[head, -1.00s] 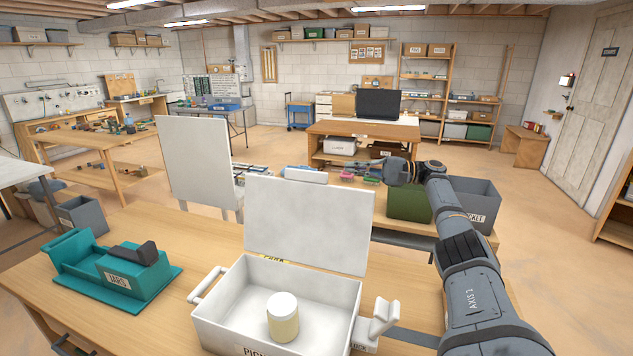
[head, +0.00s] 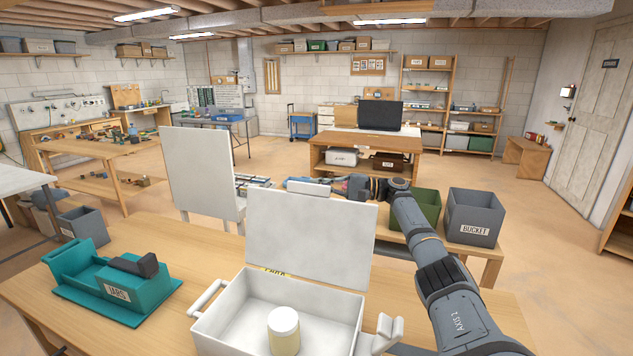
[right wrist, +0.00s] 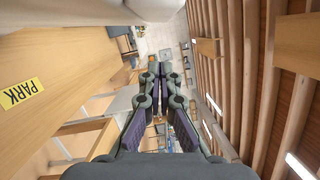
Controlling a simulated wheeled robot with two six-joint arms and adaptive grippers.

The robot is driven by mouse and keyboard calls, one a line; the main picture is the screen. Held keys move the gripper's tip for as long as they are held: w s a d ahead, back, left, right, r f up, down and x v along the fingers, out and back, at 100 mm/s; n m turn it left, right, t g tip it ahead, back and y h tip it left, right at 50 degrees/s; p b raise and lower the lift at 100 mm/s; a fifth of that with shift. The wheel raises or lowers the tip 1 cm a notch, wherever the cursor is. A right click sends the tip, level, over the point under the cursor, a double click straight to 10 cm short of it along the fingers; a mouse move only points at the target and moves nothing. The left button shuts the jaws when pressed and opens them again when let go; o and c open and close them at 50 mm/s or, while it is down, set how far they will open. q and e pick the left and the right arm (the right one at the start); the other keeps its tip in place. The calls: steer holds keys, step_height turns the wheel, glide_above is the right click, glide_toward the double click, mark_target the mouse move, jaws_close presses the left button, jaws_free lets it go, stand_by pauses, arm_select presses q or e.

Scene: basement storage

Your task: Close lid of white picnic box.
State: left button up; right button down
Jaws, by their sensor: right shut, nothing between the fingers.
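The white picnic box (head: 222,333) stands on the near wooden table with its lid (head: 310,238) raised upright at the back. A pale handle (head: 308,188) sits on the lid's top edge. A jar with a white cap (head: 284,332) is inside the box. My right gripper (head: 330,184) is behind and just beyond the lid's upper right edge, pointing left; whether it touches the lid cannot be told. Its fingers are together and empty in the right wrist view (right wrist: 160,70). My left gripper is not in view.
A green bin (head: 425,208) and a grey bucket (head: 474,217) stand behind my right arm. A yellow label (right wrist: 22,92) shows in the right wrist view.

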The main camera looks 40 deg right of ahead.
mark_target(316, 187)
steer(key=shift+s+a+r, duration=0.15)
steer(key=shift+s+a, duration=0.45)
steer(key=shift+a, duration=0.15)
steer(key=shift+s+a+r+p, duration=0.25)
steer(key=shift+s+a+p, duration=0.05)
steer(key=shift+s+a, duration=0.15)
steer(key=shift+a, duration=0.4)
